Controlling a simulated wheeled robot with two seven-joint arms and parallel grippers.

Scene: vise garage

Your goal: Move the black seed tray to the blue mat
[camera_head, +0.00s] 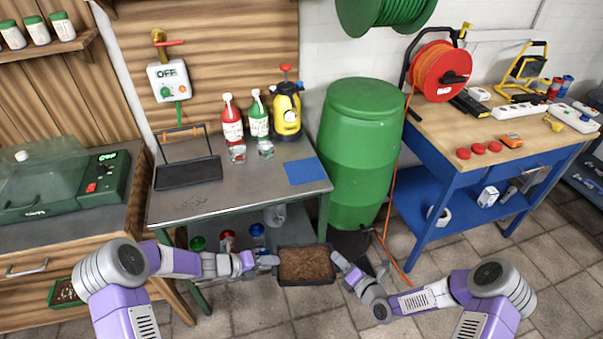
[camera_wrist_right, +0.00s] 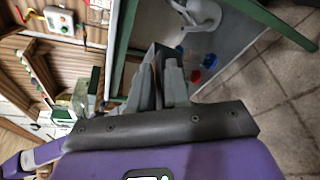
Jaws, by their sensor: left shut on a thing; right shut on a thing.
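The black seed tray (camera_head: 306,266), filled with brown soil, is held in front of the metal table's front edge in the head view. My left gripper (camera_head: 272,262) is shut on its left end. My right gripper (camera_head: 338,263) is shut on its right end. In the right wrist view my right gripper (camera_wrist_right: 165,80) closes on a dark edge, and most of the tray is hidden. The blue mat (camera_head: 305,171) lies flat and bare on the right part of the metal table.
The metal table (camera_head: 222,195) also bears an empty black rack (camera_head: 188,172), spray bottles (camera_head: 232,120), a yellow sprayer (camera_head: 287,112) and two small glasses. A green barrel (camera_head: 358,150) stands right of it. An orange hose (camera_head: 390,225) hangs beside a blue workbench (camera_head: 440,150).

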